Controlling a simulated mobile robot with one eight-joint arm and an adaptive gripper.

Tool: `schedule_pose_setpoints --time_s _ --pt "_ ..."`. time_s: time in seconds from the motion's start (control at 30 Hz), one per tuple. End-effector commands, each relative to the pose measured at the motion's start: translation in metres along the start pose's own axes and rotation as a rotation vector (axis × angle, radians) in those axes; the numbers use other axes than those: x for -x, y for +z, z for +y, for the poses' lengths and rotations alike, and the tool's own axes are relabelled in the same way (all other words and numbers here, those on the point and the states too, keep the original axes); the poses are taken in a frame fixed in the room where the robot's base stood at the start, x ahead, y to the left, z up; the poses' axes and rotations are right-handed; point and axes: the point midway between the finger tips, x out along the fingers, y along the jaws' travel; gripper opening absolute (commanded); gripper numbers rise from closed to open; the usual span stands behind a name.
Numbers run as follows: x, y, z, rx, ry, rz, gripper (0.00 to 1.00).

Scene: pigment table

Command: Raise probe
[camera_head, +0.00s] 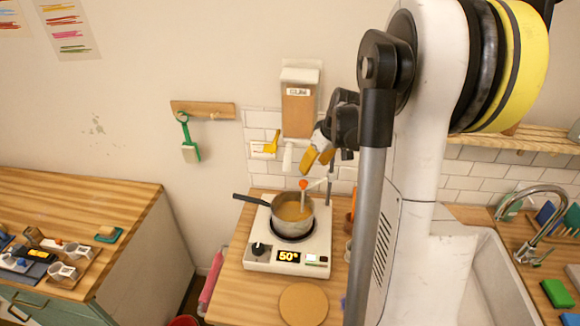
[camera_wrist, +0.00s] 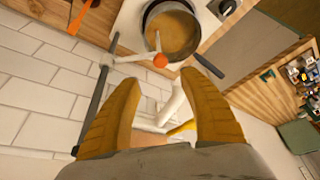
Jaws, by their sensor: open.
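The probe (camera_head: 303,196) is a thin pale rod with an orange knob (camera_head: 303,184) on top. Its lower end is in the orange-brown liquid of a steel pot (camera_head: 306,229). A white arm (camera_head: 318,183) joins it to a dark upright post (camera_head: 329,190). My gripper (camera_head: 318,164) has yellow fingers and is open and empty, above the knob. In the wrist view, the orange knob (camera_wrist: 160,60) lies just beyond the gap between my fingertips (camera_wrist: 161,77), apart from both. The probe's tip is hidden in the liquid.
The pot stands on a white hot plate (camera_head: 262,258) showing 50°. A gum dispenser (camera_head: 298,110) hangs on the wall above. A yellow scoop (camera_head: 270,143) and a green brush (camera_head: 190,150) hang nearby. A round cork mat (camera_head: 303,303) lies in front.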

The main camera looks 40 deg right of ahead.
Motion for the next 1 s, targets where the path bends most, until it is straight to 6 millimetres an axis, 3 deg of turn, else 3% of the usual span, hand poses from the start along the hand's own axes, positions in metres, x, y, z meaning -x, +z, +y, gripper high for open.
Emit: schedule_pose_setpoints --time_s 0.5,0.7,0.97,1.0 --pt "-0.090 0.000 0.000 0.001 0.000 0.001 0.50" --pt "-0.105 0.000 -0.001 0.001 0.000 0.001 0.50" --pt "-0.106 0.000 -0.001 0.000 0.000 0.001 0.50" --pt "-0.106 0.000 -0.001 0.000 0.000 0.001 0.43"
